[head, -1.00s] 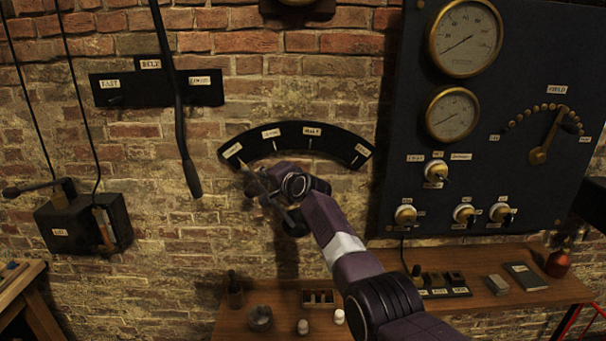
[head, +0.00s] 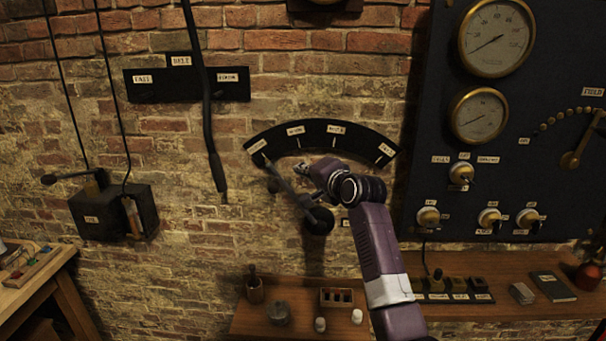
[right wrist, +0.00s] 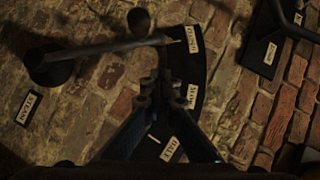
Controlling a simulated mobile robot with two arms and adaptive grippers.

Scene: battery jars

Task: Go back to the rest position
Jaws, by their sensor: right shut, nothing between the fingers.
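My right gripper (head: 312,171) is in front of the brick wall, just below the curved black dial plate (head: 322,130). It is shut and empty, and its fingers (right wrist: 164,92) show in the right wrist view. A dark lever (head: 290,187) with a round pivot (head: 318,221) is on the wall, left of and below the gripper. The lever tilts up and left to the plate's leftmost label. In the right wrist view the lever (right wrist: 105,48) appears apart from the fingers. My left gripper is not in view.
A dark panel (head: 425,185) with gauges and knobs is on the right. A wooden shelf (head: 260,322) below holds jars and small items. A long hanging lever (head: 207,110) and a black box (head: 110,212) are on the left. A wooden bench (head: 60,265) is at lower left.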

